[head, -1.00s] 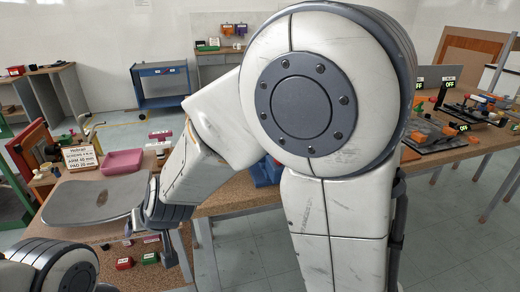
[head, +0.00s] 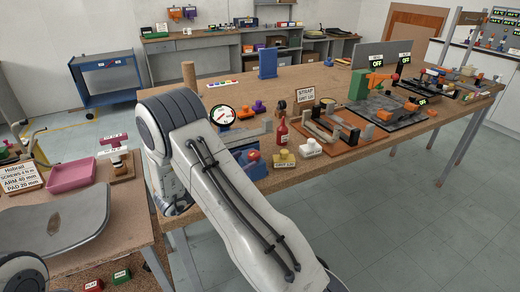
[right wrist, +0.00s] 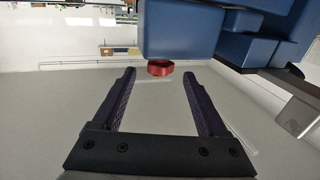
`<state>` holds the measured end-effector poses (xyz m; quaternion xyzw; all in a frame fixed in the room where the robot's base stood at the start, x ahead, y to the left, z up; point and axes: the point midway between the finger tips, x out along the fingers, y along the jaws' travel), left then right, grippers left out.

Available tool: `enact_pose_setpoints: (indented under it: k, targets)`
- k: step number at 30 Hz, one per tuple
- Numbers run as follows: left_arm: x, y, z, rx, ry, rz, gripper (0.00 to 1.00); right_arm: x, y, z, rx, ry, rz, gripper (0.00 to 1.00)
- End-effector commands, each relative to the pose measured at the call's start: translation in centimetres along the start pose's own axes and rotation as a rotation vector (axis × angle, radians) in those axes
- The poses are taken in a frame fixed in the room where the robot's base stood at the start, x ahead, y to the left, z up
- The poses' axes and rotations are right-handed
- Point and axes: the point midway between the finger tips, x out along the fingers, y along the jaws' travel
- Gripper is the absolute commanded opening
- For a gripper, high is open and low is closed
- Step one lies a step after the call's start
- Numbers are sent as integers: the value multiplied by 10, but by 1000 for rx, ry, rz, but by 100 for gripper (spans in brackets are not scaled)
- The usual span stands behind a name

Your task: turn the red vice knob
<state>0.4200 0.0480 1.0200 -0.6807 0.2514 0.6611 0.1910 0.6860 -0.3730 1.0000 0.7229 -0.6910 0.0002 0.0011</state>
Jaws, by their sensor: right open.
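The red vice knob (right wrist: 160,68) shows in the right wrist view, at the lower edge of a large blue body (right wrist: 185,30) of the vice. My right gripper (right wrist: 161,75) is open. Its two dark fingers reach toward the knob, which appears between the fingertips; I see no contact. In the head view, part of a blue body (head: 257,169) with a red part on top shows beside my right forearm; I cannot tell whether that red part is the knob. The right fingers are hidden there. My left gripper is not in view.
The wooden bench (head: 330,85) holds a dial gauge (head: 222,115), a red bottle (head: 282,131), yellow (head: 285,157) and white (head: 310,147) blocks, and fixtures to the right. A side table with a grey seat pan (head: 60,225) and pink tray (head: 70,175) stands left. Floor at the right is clear.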

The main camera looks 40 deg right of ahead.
Motion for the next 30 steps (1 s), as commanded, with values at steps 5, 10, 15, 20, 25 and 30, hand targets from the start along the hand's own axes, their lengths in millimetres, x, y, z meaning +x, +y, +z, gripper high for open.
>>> enact_pose_setpoints:
  k: [5,10,15,20,25,30]
  targets:
    - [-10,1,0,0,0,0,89,37,2,-2,0,-1,4,76]
    - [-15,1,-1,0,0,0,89,65,2,-2,1,-1,3,76]
    - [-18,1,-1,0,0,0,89,81,2,0,0,-2,2,76]
    - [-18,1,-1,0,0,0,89,84,1,0,1,-2,-1,76]
    - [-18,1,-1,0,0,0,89,83,1,0,1,-2,-1,76]
    - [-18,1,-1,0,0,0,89,83,1,0,1,-2,-1,11]
